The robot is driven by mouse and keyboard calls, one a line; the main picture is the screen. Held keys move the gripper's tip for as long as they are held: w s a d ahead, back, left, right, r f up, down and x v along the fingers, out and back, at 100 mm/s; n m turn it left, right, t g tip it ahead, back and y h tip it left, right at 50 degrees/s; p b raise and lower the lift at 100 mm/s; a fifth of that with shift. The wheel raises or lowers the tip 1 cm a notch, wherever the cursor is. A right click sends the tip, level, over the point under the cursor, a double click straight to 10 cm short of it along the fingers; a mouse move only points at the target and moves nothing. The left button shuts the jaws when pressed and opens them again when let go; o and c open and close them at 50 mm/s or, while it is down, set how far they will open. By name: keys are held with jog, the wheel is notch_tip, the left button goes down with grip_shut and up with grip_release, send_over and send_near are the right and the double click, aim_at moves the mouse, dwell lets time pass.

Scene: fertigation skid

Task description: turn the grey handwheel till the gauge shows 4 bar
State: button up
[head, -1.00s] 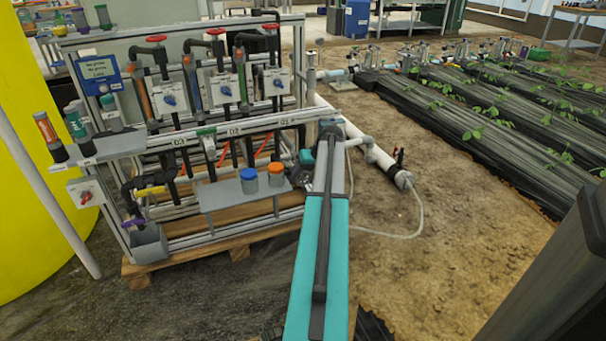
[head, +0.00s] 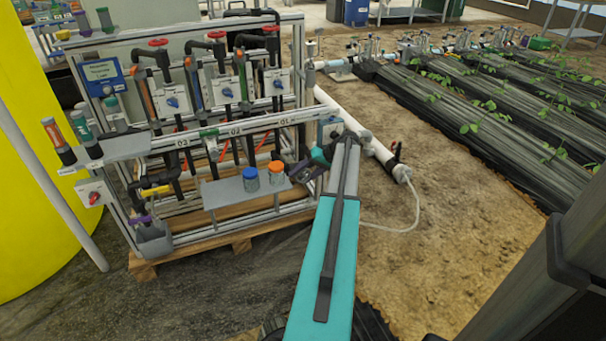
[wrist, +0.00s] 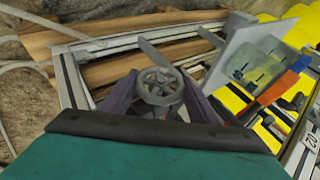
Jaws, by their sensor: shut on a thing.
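The grey handwheel (wrist: 160,87) shows in the middle of the wrist view, with its spokes and hub visible. The two purple fingers of my gripper (wrist: 160,98) stand on its left and right sides and are shut on it. In the head view my gripper (head: 305,172) is at the right end of the skid, beside the small shelf. The handwheel cannot be made out there. I cannot make out a gauge face or its reading in either view.
A grey shelf (head: 225,194) holds a blue-lidded jar (head: 250,180) and an orange-lidded jar (head: 276,174) close to my gripper. The skid's metal frame and pallet (head: 190,250) lie below. A white pipe (head: 345,125) runs behind. Bare soil (head: 440,250) is open to the right.

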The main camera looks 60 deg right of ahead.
jog(key=o, duration=1.1)
jog(key=shift+r, duration=0.1)
jog(key=p+v, duration=0.3)
jog(key=v, duration=1)
jog(key=shift+s+d+r+p, duration=0.15)
jog(key=shift+s+r+p, duration=0.1)
jog(key=shift+p, duration=0.15)
dwell(0.4)
